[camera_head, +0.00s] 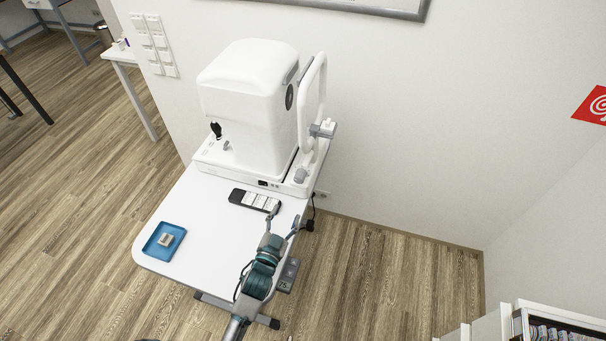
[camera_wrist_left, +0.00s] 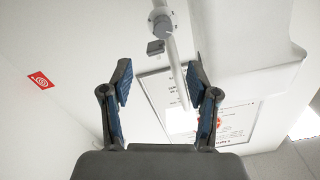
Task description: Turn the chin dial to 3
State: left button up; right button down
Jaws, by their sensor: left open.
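The white eye test machine (camera_head: 245,95) stands at the back of a white table (camera_head: 205,215). Its white chin-rest frame (camera_head: 322,85) rises on its right side, with a grey chin rest (camera_head: 323,129). A grey knob (camera_head: 301,175), apparently the chin dial, sits low at the frame's foot. In the left wrist view the dial (camera_wrist_left: 162,24) is at the top centre; no numbers can be read on it. My left gripper (camera_head: 283,218) is open and empty, in front of and below the dial, apart from it. Its fingers (camera_wrist_left: 158,80) also show in the left wrist view.
A black remote-like object (camera_head: 254,201) lies near my left gripper. A blue tray (camera_head: 152,249) with a small pale item (camera_head: 165,240) lies at the table's front left. A wall is close behind the machine. Floor right of the table is clear up to a shelf (camera_head: 555,320).

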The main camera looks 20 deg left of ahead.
pick_arm(q)
send_near(298, 181)
jog(key=w, duration=0.4)
jog(key=shift+w+a+f+b, duration=0.15)
jog(key=shift+w+f+b, duration=0.05)
jog(key=shift+f+b, duration=0.1)
jog(key=w, duration=0.5)
jog(key=w+d, duration=0.1)
jog(key=w, duration=0.1)
jog(key=shift+w+r+b, duration=0.1)
jog(key=shift+w+b, duration=0.05)
jog(key=shift+b, duration=0.25)
jog(key=shift+a, duration=0.15)
pick_arm(e)
jog(key=r, duration=0.2)
jog(key=w+r, duration=0.1)
jog(key=shift+a+r, duration=0.2)
jog(key=shift+r, duration=0.15)
pick_arm(q)
jog(key=shift+a, duration=0.1)
jog(key=shift+c, duration=1.3)
jog(key=c, duration=0.8)
grip_shut()
pick_arm(e)
jog(key=shift+a+r, duration=0.1)
pick_arm(q)
jog(key=shift+r, duration=0.1)
pick_arm(e)
jog(key=shift+w, duration=0.15)
